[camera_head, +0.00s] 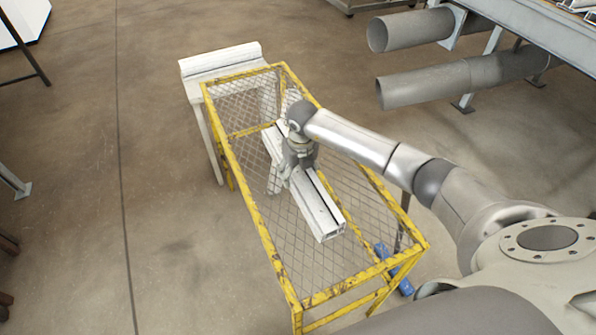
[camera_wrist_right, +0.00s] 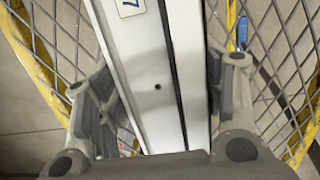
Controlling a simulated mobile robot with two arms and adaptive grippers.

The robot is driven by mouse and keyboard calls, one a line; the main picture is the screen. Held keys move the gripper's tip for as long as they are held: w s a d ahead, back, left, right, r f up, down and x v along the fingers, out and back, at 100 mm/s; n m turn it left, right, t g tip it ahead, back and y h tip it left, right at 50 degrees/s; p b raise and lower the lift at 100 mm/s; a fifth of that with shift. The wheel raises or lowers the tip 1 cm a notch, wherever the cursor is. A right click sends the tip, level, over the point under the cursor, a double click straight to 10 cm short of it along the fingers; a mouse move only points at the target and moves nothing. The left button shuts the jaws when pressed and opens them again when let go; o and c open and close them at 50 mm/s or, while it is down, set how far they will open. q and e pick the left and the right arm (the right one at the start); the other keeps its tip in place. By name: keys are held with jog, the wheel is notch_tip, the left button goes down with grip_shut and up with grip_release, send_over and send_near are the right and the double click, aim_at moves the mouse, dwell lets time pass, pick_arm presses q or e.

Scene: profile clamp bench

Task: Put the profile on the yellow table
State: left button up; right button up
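The profile (camera_head: 320,208) is a long white metal bar with a dark slot along it. It lies lengthwise over the mesh top of the yellow table (camera_head: 262,222); I cannot tell whether it rests on the mesh or hangs slightly above it. My right gripper (camera_head: 295,168) is over the bar's middle. My left gripper is not in view.
A white bench or support (camera_head: 220,60) stands against the far end of the yellow table. Large grey pipes (camera_head: 430,90) lie on a rack at the upper right. A blue object (camera_head: 398,270) shows low by the table's near right side.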

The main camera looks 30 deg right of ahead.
aim_at(300, 175)
jog(key=o, duration=0.4)
jog(key=shift+r, duration=0.1)
jog(key=r, duration=0.4)
jog(key=s+r, duration=0.1)
jog(key=r, duration=0.3)
jog(key=r+b, duration=0.1)
jog(key=r, duration=0.3)
jog(key=shift+s, duration=0.25)
